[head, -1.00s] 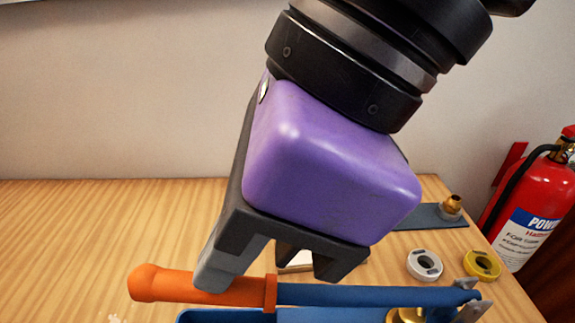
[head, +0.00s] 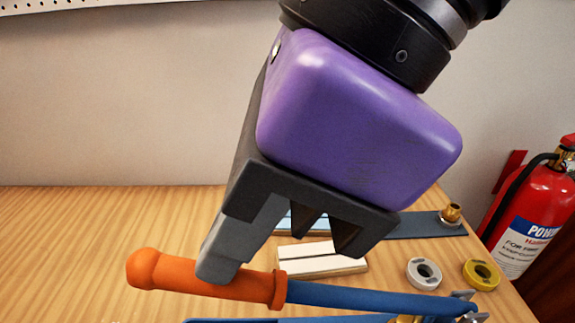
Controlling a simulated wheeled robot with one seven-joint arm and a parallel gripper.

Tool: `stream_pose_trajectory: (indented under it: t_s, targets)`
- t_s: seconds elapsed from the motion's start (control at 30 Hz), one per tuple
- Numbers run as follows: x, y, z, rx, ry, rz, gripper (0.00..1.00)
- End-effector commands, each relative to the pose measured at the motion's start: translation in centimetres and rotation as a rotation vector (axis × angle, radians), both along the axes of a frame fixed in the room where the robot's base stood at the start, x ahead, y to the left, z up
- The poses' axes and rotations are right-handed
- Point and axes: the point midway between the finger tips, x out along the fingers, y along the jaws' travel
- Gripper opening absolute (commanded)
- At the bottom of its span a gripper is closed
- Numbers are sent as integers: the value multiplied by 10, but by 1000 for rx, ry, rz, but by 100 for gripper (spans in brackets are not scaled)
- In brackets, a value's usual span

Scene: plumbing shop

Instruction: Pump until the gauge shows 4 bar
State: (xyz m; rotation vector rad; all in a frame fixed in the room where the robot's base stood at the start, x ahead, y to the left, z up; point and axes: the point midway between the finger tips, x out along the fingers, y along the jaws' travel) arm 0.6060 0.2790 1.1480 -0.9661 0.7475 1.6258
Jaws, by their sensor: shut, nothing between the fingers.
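The pump lever has an orange grip (head: 170,273) and a blue bar (head: 370,298). It lies nearly level across the bottom of the head view, sloping slightly down to a metal pivot (head: 462,305) at the right. The top of the blue pump body (head: 240,320) and a brass fitting (head: 405,319) just show at the bottom edge; the rest is cut off. No gauge is in view. My gripper (head: 218,272) is shut and empty. Its grey fingertip is at the orange grip and overlaps it; I cannot tell if they touch.
On the wooden bench (head: 80,225) are a white-topped block (head: 325,260), a grey ring (head: 424,273), a yellow ring (head: 481,275) and a dark strip (head: 420,224) with a brass fitting (head: 450,213). A red fire extinguisher (head: 535,215) stands at the right. The bench's left is clear.

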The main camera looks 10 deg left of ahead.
Motion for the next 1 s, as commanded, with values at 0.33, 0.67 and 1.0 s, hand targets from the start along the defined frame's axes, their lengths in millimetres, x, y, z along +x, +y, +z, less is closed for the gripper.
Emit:
stream_pose_trajectory:
  t_s: [0.33,0.67,1.0]
  targets:
    - [2,-6,38,2,1,0,0]
    - [1,-5,33,2,1,0,0]
    - [0,-2,14,1,0,0,0]
